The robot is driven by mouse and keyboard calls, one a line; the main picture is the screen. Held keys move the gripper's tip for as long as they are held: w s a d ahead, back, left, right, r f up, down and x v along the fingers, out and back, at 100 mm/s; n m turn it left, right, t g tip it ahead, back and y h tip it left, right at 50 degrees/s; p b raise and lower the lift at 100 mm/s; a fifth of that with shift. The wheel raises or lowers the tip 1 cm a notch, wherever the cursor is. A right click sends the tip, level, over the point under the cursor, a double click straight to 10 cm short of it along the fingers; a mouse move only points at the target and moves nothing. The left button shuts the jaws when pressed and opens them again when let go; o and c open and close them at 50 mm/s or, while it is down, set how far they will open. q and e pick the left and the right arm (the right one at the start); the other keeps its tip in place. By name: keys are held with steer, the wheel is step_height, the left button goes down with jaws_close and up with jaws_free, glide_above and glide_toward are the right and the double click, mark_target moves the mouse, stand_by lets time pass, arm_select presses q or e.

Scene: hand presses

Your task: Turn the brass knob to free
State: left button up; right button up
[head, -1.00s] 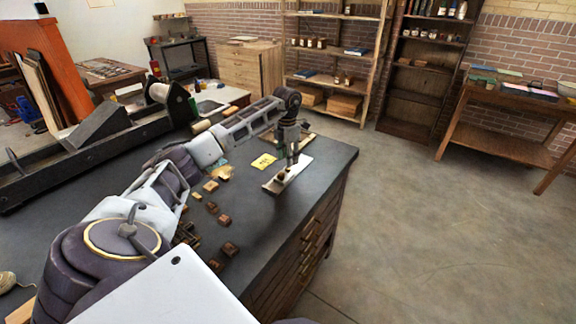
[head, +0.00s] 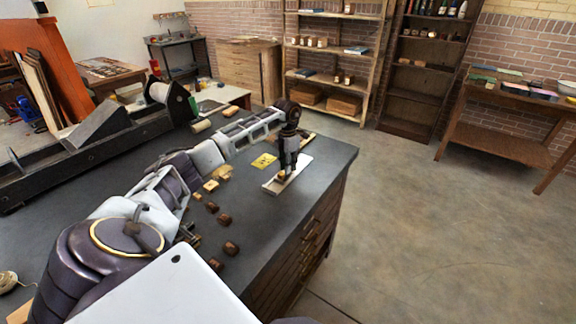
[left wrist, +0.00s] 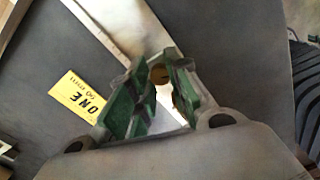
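A small brass knob (head: 282,175) stands on a pale plate (head: 270,187) near the right edge of the dark worktop. My left gripper (head: 286,169) points down over the plate, its fingertips right at the knob. In the left wrist view, the green-padded fingers (left wrist: 154,88) stand apart with a gap between them. The brass knob (left wrist: 158,73) shows partly between them, close to the right-hand finger. Contact cannot be made out, and the finger hides part of the knob. My right gripper is not in view.
A yellow card (head: 263,161) reading ONE lies beside the plate. Several small brown blocks (head: 225,219) lie on the worktop (head: 290,212) nearer to me. A long dark press bed (head: 80,160) with a roller stands at the left. The floor at the right is clear.

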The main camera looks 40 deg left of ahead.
arm_select(q)
jaws_close()
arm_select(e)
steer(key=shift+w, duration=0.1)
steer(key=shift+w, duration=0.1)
